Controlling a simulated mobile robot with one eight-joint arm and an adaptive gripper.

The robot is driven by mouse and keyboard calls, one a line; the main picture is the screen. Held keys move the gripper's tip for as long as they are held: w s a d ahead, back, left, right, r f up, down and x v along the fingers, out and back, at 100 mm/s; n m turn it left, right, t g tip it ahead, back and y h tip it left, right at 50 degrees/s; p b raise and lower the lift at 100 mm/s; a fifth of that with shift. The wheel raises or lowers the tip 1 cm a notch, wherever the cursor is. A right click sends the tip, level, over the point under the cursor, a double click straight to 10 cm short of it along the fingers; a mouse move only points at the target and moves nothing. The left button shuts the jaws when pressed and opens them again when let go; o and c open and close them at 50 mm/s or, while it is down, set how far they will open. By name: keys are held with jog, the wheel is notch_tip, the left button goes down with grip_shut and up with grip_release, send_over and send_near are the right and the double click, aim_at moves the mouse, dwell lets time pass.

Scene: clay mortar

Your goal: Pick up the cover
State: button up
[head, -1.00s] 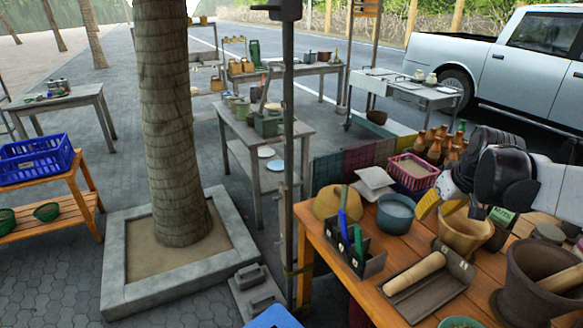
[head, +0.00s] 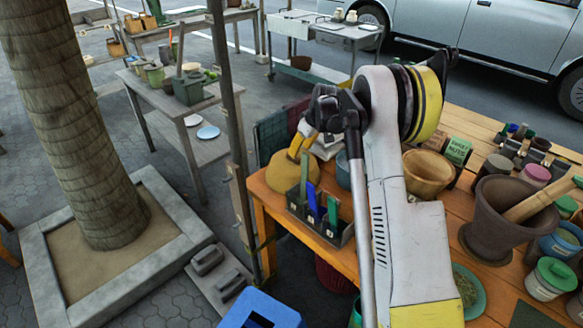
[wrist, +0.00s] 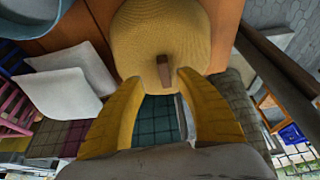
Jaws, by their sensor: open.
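The cover is a tan woven dome with a small brown handle on top. It sits at the left end of the orange wooden table in the head view (head: 280,180). In the wrist view the cover (wrist: 150,30) fills the top middle, and its handle (wrist: 163,71) points toward me. My gripper (head: 300,147) is over the cover in the head view, its yellow fingers angled down. In the wrist view my gripper (wrist: 160,79) is open and empty. The handle lies between and just beyond the fingertips. I cannot tell whether they touch the cover.
A grey caddy (head: 322,222) with blue and green handles stands in front of the cover. White square dishes (wrist: 70,85) lie beside it. A wooden bowl (head: 428,172) and a large mortar (head: 500,215) are to the right. A post (head: 232,140) rises near the table's left edge.

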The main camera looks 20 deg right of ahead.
aim_at(293, 166)
jog(key=b+x, duration=0.1)
jog(key=x, duration=0.1)
jog(key=a+b+x, duration=0.1)
jog(key=x, duration=0.2)
jog(key=shift+w, duration=0.3)
jog(key=shift+r, duration=0.15)
grip_shut()
